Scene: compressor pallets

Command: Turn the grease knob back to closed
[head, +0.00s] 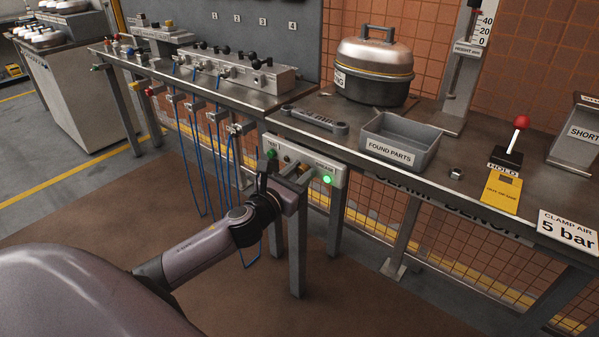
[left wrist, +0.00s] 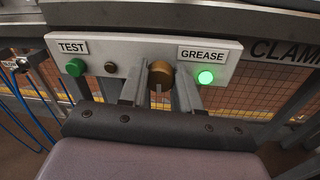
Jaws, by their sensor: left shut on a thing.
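The grease knob (left wrist: 160,73) is a round brass-coloured knob on a pale control panel (left wrist: 118,52), beside the GREASE label (left wrist: 202,55). My left gripper (left wrist: 160,88) is shut on the knob, one grey finger on each side of it. A pointer mark on the knob's lower face looks roughly vertical in the left wrist view. A round green lamp (left wrist: 206,77) right of the knob is lit. In the head view my left gripper (head: 294,172) reaches the panel (head: 339,176) under the bench edge and mostly hides the knob. My right gripper is not in view.
Left on the panel are a green TEST button (left wrist: 75,67) and a dark button (left wrist: 110,67). Above stands the bench (head: 300,127) with a FOUND PARTS tray (head: 407,155) and a wrench (head: 315,119). Blue hoses (head: 196,165) hang left of my arm. A bench leg (head: 297,250) stands below.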

